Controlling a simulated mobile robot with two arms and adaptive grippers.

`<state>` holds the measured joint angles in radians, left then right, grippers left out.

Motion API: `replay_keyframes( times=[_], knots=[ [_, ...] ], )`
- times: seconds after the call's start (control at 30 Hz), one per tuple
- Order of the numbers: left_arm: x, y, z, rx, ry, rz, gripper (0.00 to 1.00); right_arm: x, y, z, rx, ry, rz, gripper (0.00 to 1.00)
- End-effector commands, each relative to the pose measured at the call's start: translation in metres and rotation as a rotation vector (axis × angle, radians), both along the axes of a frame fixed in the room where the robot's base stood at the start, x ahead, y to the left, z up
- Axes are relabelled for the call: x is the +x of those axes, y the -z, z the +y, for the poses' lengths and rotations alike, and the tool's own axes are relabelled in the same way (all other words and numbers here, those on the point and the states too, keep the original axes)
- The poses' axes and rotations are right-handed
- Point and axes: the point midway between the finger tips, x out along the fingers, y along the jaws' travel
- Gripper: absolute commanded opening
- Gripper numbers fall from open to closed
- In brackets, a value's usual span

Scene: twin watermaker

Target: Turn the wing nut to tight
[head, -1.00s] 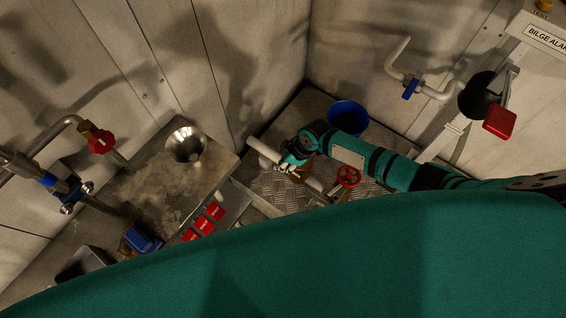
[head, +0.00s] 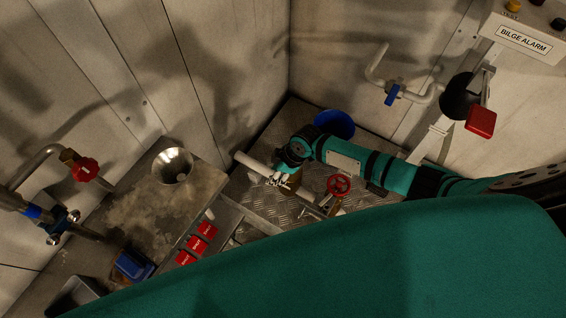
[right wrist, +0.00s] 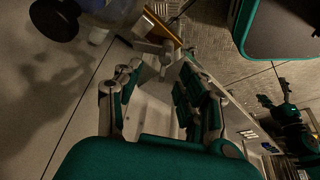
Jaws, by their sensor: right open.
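My right gripper (head: 277,181) reaches in from the right in the head view, close beside a pale pipe (head: 247,163) above the metal floor. In the right wrist view my right gripper (right wrist: 165,85) has its fingers apart. A small grey winged metal piece (right wrist: 163,53), which looks like the wing nut, shows just past the fingertips. I cannot tell if they touch it. In the head view the wing nut is too small or hidden to make out. A green arm with a small claw, likely my left gripper (right wrist: 264,101), shows at the right of the wrist view; its jaw state is unclear.
A red handwheel (head: 339,185) sits just right of my right gripper. A blue bucket (head: 334,123) stands behind my right arm. A steel bench with a funnel (head: 173,165) and red switches (head: 196,243) is to the left. Walls close the corner.

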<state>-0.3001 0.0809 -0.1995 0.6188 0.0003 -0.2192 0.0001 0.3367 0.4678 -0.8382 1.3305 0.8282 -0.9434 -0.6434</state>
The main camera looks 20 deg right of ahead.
Motion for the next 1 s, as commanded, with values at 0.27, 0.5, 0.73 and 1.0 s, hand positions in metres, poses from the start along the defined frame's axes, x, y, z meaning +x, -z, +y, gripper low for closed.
replay_keyframes(
  times=[0.27, 0.5, 0.73, 1.0],
  knots=[
    [0.000, 0.000, -0.001, -0.001, 0.000, -0.001, 0.94, -0.009, -0.057, -0.023, -0.003, 0.000, -0.006, 0.40],
    [0.000, 0.000, -0.001, -0.001, 0.000, -0.001, 0.94, -0.014, -0.085, -0.034, -0.002, 0.002, -0.003, 0.40],
    [0.001, 0.000, -0.001, -0.001, 0.000, -0.001, 0.94, -0.015, -0.090, -0.035, -0.001, 0.001, -0.003, 0.40],
    [0.001, -0.002, -0.001, -0.001, 0.001, -0.001, 0.94, -0.013, -0.096, -0.028, -0.035, -0.020, 0.015, 0.40]
  ],
)
